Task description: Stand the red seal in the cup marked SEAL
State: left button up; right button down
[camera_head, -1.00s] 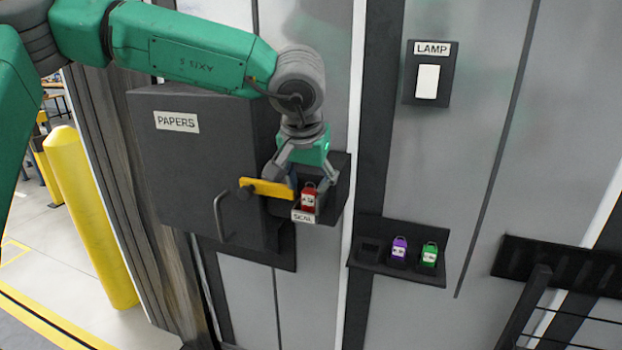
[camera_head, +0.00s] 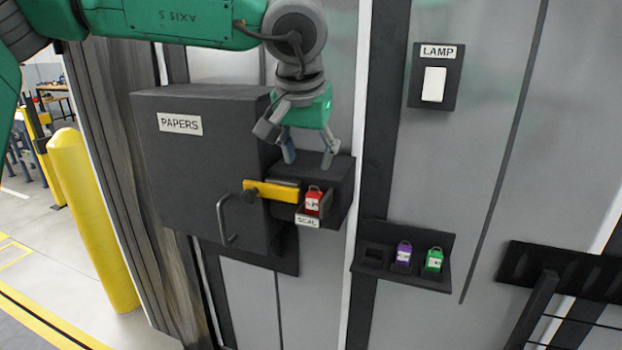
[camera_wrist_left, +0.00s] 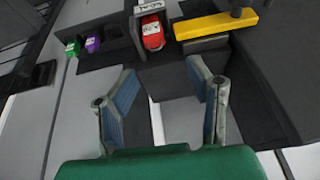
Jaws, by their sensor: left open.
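The red seal (camera_head: 313,201) stands upright in the cup marked SEAL (camera_head: 307,221), beside the yellow bar on the dark box. In the left wrist view the red seal (camera_wrist_left: 152,32) sits in the cup, beyond my fingertips. My left gripper (camera_head: 308,162) is open and empty, above the cup and apart from the seal. Its two fingers (camera_wrist_left: 163,82) are spread wide in the wrist view. My right gripper is in neither view.
The PAPERS box (camera_head: 200,165) with its handle (camera_head: 226,220) is left of the cup. A yellow bar (camera_head: 272,191) reaches beside the seal. A lower rack (camera_head: 372,262) holds a purple seal (camera_head: 403,253) and a green seal (camera_head: 434,259). A lamp switch (camera_head: 434,85) is upper right.

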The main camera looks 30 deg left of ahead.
pick_arm(q)
jog(key=v, duration=0.5)
jog(key=shift+d+r, duration=0.15)
jog(key=shift+r, duration=0.1)
